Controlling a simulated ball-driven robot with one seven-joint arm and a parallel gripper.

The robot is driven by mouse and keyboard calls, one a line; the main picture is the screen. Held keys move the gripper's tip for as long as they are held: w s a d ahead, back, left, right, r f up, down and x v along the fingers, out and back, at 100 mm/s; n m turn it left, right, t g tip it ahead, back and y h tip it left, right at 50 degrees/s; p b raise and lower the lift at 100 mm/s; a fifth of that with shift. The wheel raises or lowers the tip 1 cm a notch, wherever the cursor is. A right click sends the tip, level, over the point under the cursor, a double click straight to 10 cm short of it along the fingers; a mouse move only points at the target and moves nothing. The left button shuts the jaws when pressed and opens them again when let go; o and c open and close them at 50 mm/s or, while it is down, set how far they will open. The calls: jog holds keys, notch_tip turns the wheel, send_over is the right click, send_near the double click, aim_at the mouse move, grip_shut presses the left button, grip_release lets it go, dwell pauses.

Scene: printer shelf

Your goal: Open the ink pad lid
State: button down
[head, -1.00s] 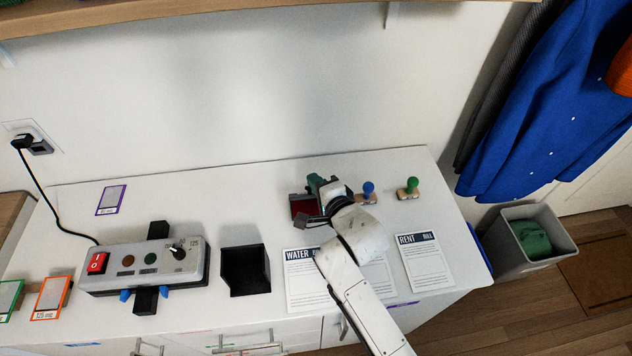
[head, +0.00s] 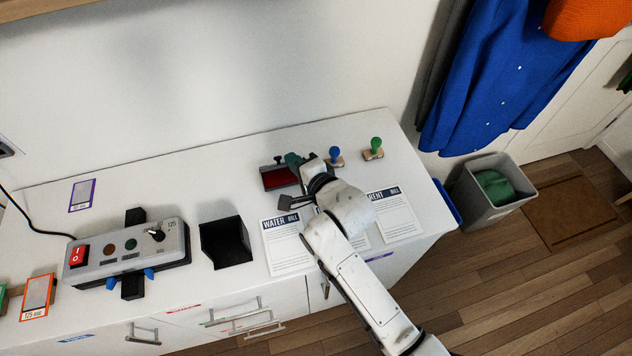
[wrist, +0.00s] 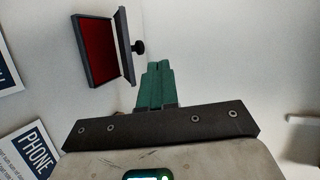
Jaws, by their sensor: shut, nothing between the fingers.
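The ink pad (head: 279,179) lies on the white cabinet top as a dark case with a red pad showing. In the wrist view its red surface (wrist: 90,45) is uncovered. The dark lid (wrist: 126,46) stands raised along one side of the case, with a black knob (wrist: 138,46) on its outer face. My gripper (head: 291,158) is just right of the ink pad and lid. Its green fingers (wrist: 160,68) are shut and empty, apart from the lid and knob in the wrist view. My wrist hides part of the area right of the pad.
A blue-handled stamp (head: 335,155) and a green-handled stamp (head: 374,148) stand to the right. Bill papers, including the water bill (head: 287,245), lie in front. A black open box (head: 226,243) and a grey control box (head: 125,255) stand to the left.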

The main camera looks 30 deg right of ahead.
jog(key=v, duration=0.8)
jog(key=shift+s+b, duration=0.3)
jog(key=shift+b, duration=0.15)
